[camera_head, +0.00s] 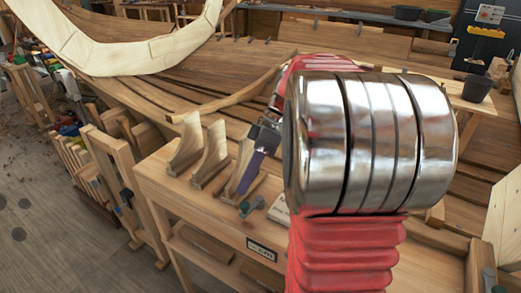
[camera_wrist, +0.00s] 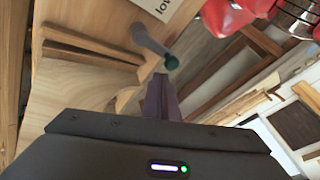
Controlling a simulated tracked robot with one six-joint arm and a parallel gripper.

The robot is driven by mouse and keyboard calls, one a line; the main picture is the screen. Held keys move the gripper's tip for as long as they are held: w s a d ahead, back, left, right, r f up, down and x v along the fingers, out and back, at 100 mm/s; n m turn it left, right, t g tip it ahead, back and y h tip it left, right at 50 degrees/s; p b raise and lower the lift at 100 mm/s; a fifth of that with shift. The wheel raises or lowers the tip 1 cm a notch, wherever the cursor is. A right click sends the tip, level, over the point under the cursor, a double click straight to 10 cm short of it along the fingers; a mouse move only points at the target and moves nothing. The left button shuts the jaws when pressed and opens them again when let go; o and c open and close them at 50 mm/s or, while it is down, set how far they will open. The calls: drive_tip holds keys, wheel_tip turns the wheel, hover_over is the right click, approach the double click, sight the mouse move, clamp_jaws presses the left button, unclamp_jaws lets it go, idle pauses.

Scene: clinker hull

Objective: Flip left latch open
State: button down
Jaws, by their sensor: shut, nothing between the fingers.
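A small grey lever with a dark green knob, likely the left latch (camera_head: 252,205), sits on top of the wooden bench near its front edge. In the wrist view the lever's grey arm (camera_wrist: 150,41) slants down to the green knob (camera_wrist: 172,62). My gripper (camera_head: 243,188) points down, its purple fingers shut and empty, just above and behind the latch in the head view. In the wrist view the fingertips (camera_wrist: 160,78) are just below the knob, with a small gap apparent; I cannot tell whether they touch it.
Several upright wooden brackets (camera_head: 212,155) stand on the bench (camera_head: 172,187) left of my gripper. A white card (camera_head: 280,211) lies right of the latch and shows in the wrist view (camera_wrist: 160,7). My red and metal arm hides much of the bench's right side.

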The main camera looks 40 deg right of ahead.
drive_tip(key=v, duration=1.1)
drive_tip(key=shift+d+r, duration=0.2)
drive_tip(key=shift+r, duration=0.1)
drive_tip(key=s+a+f+m+t+h, duration=0.2)
drive_tip(key=s+a+f+m+h, duration=0.1)
drive_tip(key=a, duration=0.8)
drive_tip(key=s+a+f+m+t+h, duration=0.3)
drive_tip(key=s+a+f+m, duration=0.2)
drive_tip(key=a, duration=0.7)
wheel_tip(320, 180, down, 2)
drive_tip(key=shift+f+m+t+h, duration=0.1)
drive_tip(key=shift+m+t+h, duration=0.2)
drive_tip(key=shift+m+h, duration=0.1)
